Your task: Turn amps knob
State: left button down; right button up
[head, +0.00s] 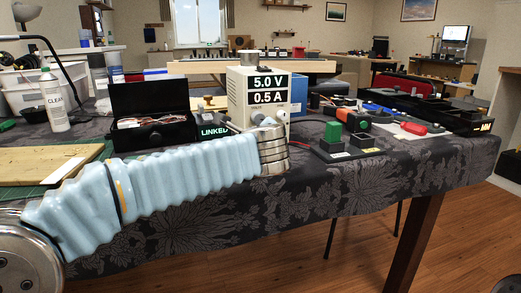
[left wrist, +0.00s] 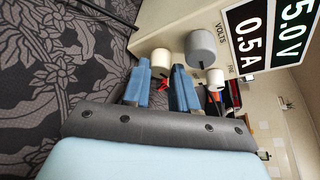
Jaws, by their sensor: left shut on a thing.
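The power supply (head: 243,98) stands on the table and its display reads 5.0 V and 0.5 A. Its display (left wrist: 262,35) also shows, tilted, in the left wrist view. My left gripper (left wrist: 161,72) has its two blue fingers on either side of a small white knob (left wrist: 163,61) and is shut on it. The knob's own label is not visible. A larger grey knob (left wrist: 201,47) beside the word VOLTS and another white knob (left wrist: 215,77) are outside the fingers. In the head view my left gripper (head: 266,122) reaches the supply's front and hides the knobs. My right gripper is not in view.
A black open case (head: 150,103) with wires stands left of the supply. A green block on a black base (head: 333,140) and an orange-and-black device (head: 356,120) are to the right. A white bottle (head: 54,100) stands far left. The patterned cloth's front edge is mostly clear.

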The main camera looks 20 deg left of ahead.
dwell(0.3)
pick_arm(q)
jog(key=c, duration=0.9)
grip_release()
jog(key=v, duration=1.4)
jog(key=shift+a+f+p, duration=0.1)
jog(key=shift+p, duration=0.25)
